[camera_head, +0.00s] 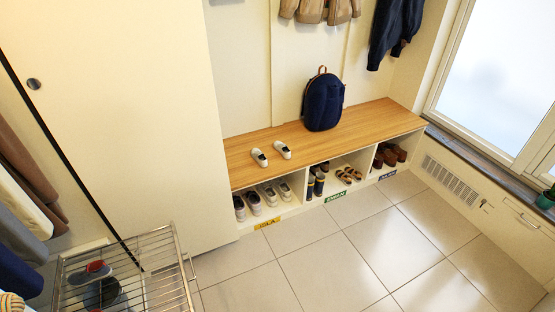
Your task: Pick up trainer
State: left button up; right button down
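A pair of white trainers sits on the wooden bench top, a left shoe (259,157) and a right shoe (282,149), set slightly apart. More shoes that look like trainers stand in the left cubby: a grey-and-white pair (247,205) and a paler pair (276,192). A dark shoe with a red part (97,270) is on the wire rack at lower left, partly hidden by its bars. Neither of my grippers is in view.
The bench (230,156) also carries a navy backpack (323,103). Its cubbies have yellow, green and blue labels; the middle holds boots and sandals, the right brown shoes (390,153). The wire rack (160,240) stands at lower left. The tiled floor (340,250) is clear.

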aim_at(258, 155)
jog(key=z, duration=1)
jog(key=i, duration=3.5)
jog(key=u, duration=2.6)
jog(key=i, duration=0.5)
jog(key=z, duration=0.05)
